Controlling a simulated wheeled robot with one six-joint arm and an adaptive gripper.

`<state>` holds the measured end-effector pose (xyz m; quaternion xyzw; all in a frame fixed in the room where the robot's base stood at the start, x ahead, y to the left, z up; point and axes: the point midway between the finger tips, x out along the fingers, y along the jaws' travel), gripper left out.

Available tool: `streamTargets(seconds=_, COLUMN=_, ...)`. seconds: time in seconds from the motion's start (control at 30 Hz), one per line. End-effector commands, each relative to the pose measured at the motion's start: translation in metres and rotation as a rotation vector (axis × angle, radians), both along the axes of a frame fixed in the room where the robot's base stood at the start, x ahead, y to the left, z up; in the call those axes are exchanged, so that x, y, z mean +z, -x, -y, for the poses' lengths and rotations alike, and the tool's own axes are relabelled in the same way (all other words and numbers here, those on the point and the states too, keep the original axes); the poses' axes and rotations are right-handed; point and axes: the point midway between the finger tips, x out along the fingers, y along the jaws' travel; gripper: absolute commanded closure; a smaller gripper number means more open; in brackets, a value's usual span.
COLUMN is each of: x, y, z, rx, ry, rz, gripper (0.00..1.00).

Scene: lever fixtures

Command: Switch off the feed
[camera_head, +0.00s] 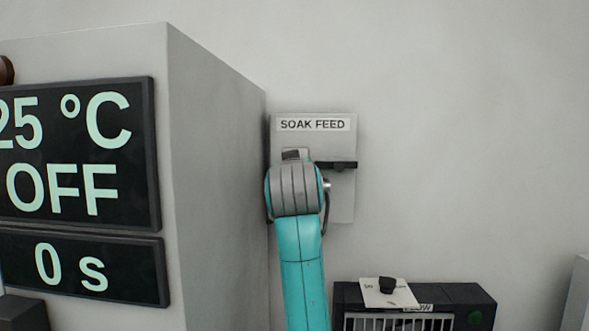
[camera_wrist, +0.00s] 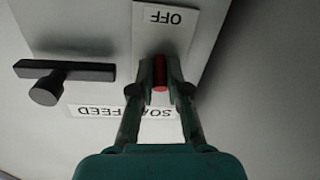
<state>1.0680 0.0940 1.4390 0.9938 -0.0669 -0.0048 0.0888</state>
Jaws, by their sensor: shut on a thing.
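The soak feed panel (camera_head: 343,208) is a pale plate on the wall, with a "SOAK FEED" label (camera_head: 312,124) at its top. In the wrist view the panel appears upside down, with an "OFF" label (camera_wrist: 168,17) beyond my fingertips. My gripper (camera_wrist: 162,80) is shut on a small red handle (camera_wrist: 159,70) between its fingers, close to the "OFF" label. In the head view my arm hides the red handle and the "OFF" label.
A black bar handle (camera_head: 343,165) sticks out on the panel's right side, close to my gripper. A large grey cabinet (camera_head: 215,170) with displays reading "25 °C", "OFF" and "0 s" stands at left. A dark unit (camera_head: 475,295) with a knob sits below right.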

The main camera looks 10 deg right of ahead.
Motion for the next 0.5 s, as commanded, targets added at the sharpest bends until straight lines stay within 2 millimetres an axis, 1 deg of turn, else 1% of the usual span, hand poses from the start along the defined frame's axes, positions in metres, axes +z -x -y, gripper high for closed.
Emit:
streamTargets(seconds=0.23, x=-0.004, y=0.001, z=0.0, rx=0.0, ry=0.015, rz=0.069, gripper=1.0)
streamTargets(seconds=0.5, x=-0.012, y=0.001, z=0.0, rx=0.0, ry=0.054, rz=0.239, gripper=1.0)
